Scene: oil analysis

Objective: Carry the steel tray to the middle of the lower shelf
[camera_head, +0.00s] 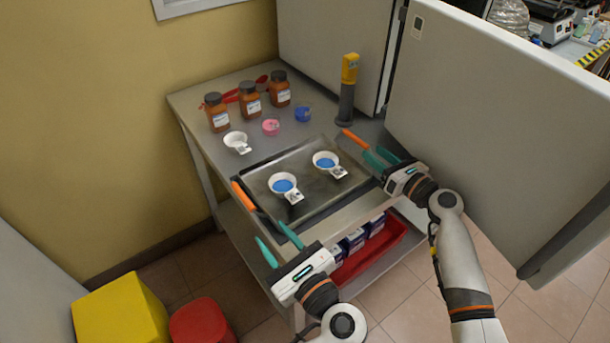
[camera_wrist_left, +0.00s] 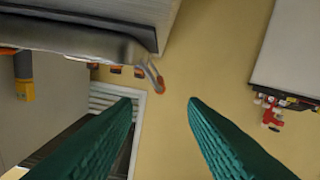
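The steel tray (camera_head: 312,208) lies flat on the top of a grey metal table and carries two white cups with blue contents, the left cup (camera_head: 283,186) and the right cup (camera_head: 326,162). It has an orange left handle (camera_head: 243,195) and an orange right handle (camera_head: 355,138). My left gripper (camera_head: 278,243) is open and empty, in front of the left handle and apart from it. Its spread teal fingers show in the left wrist view (camera_wrist_left: 162,105). My right gripper (camera_head: 380,157) is open near the right handle, with nothing visible between its fingers. The lower shelf (camera_head: 368,277) is partly hidden by the tabletop.
A red bin (camera_head: 392,238) with purple boxes stands on the lower shelf's right part. Brown bottles (camera_head: 250,101), a pink cup (camera_head: 271,127), a blue cup (camera_head: 303,114) and a yellow-grey device (camera_head: 348,88) stand behind the tray. A white door (camera_head: 500,130) flanks the right.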

